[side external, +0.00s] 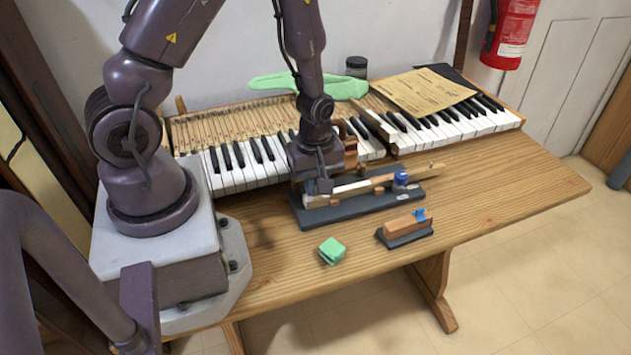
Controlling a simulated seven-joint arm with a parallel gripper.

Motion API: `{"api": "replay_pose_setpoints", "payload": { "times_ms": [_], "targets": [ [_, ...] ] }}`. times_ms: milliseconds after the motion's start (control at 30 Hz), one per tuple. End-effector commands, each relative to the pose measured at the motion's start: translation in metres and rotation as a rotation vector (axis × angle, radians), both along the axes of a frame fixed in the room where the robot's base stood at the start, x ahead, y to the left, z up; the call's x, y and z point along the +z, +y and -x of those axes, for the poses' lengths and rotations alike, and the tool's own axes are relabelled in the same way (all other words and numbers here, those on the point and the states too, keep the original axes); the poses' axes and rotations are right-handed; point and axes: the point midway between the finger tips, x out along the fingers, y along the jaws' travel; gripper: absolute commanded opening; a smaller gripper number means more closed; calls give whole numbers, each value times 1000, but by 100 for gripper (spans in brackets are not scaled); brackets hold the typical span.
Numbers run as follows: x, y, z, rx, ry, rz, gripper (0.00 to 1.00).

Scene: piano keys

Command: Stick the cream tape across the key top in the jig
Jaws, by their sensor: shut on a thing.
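The jig (400,196) is a dark grey base near the middle of the table. A long wooden key (385,180) lies along it, with its pale key top (345,188) at the left end. My gripper (324,188) points down at the left end of the jig, at the key top. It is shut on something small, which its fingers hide. I cannot pick out the cream tape as a separate strip. I cannot tell whether the gripper touches the key top.
The piano keyboard (245,165) runs behind. The table's right end (525,180) is clear.

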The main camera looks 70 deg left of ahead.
Motion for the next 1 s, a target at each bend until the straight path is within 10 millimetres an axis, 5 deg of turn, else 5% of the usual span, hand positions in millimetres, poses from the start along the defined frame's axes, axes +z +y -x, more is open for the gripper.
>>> {"api": "replay_pose_setpoints", "payload": {
  "times_ms": [1000],
  "targets": [
    [-8, 0, 0, 0, 0, 0, 0]
  ]
}}
